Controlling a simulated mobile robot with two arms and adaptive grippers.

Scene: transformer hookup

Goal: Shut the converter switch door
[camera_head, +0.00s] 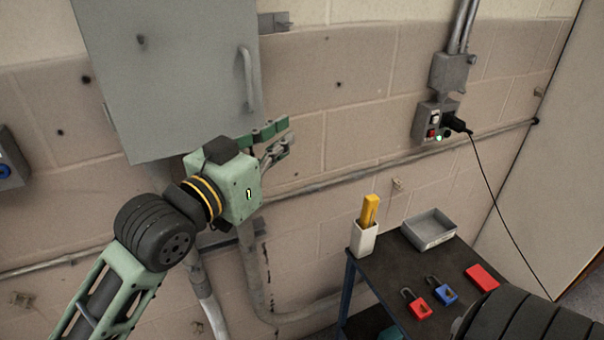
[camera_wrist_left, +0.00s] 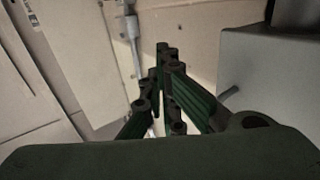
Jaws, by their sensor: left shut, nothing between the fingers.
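A grey metal cabinet with a flat door (camera_head: 180,75) hangs on the wall at the upper left of the head view. A vertical bar handle (camera_head: 246,80) sits near the door's right edge. I cannot tell whether the door is fully shut. My left gripper (camera_head: 284,133) is below and right of the handle, near the cabinet's lower right corner, its fingers pointing right. It is shut and empty, apart from the handle. In the left wrist view the fingers (camera_wrist_left: 162,88) show in the middle, with a grey box surface (camera_wrist_left: 275,75) to their right. My right gripper is not in view.
A socket box (camera_head: 434,122) with a black plug and cable is on the wall to the right. A dark table (camera_head: 390,270) below holds a white cup (camera_head: 364,239), a grey tray (camera_head: 429,230), padlocks and a red block (camera_head: 482,278). A pipe runs along the wall.

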